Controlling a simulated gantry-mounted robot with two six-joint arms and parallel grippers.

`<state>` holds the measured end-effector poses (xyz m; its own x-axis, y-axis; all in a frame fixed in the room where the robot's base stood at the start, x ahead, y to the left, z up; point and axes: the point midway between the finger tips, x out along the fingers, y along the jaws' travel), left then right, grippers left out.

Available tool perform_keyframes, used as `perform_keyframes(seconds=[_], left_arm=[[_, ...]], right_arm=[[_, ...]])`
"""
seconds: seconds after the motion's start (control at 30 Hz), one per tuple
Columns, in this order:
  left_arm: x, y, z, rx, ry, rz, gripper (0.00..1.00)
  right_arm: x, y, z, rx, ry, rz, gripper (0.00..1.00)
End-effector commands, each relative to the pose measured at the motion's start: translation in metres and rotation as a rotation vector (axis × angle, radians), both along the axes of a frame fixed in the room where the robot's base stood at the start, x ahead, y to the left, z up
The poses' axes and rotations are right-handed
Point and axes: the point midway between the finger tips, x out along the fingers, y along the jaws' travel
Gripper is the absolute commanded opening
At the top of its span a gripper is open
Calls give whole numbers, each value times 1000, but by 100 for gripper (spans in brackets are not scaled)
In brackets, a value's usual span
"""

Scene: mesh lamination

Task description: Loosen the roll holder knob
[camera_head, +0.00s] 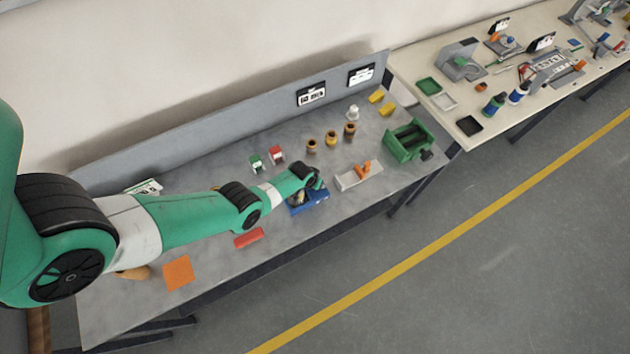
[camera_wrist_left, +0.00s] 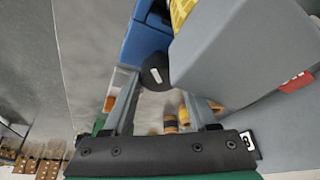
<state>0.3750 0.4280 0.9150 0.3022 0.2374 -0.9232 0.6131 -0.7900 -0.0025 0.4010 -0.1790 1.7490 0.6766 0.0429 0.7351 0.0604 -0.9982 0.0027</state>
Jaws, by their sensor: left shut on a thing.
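The blue device (camera_head: 313,203) sits near the front edge of the grey workbench in the head view, partly hidden by my left arm. In the left wrist view its blue body (camera_wrist_left: 148,36) is at the top, beside a large grey part (camera_wrist_left: 245,50) that fills the upper right. A round black knob (camera_wrist_left: 155,73) with a pale mark lies between the fingertips of my left gripper (camera_wrist_left: 157,84), which is shut on it. In the head view my left wrist is above the device, and the fingertips cannot be made out. My right gripper is not in view.
A white tray with an orange tool (camera_head: 362,169) and a green machine (camera_head: 407,140) are to the right. A red block (camera_head: 248,238) lies left.

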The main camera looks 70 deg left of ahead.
Motion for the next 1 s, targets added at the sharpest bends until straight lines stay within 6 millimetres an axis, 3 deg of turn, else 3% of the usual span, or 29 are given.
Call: perform_keyframes(seconds=[0.6, 1.0], left_arm=[[3, -3, -2, -2, 1, 564, 3], [4, -3, -2, -3, 0, 771, 3]], right_arm=[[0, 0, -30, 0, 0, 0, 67], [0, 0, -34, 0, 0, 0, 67]])
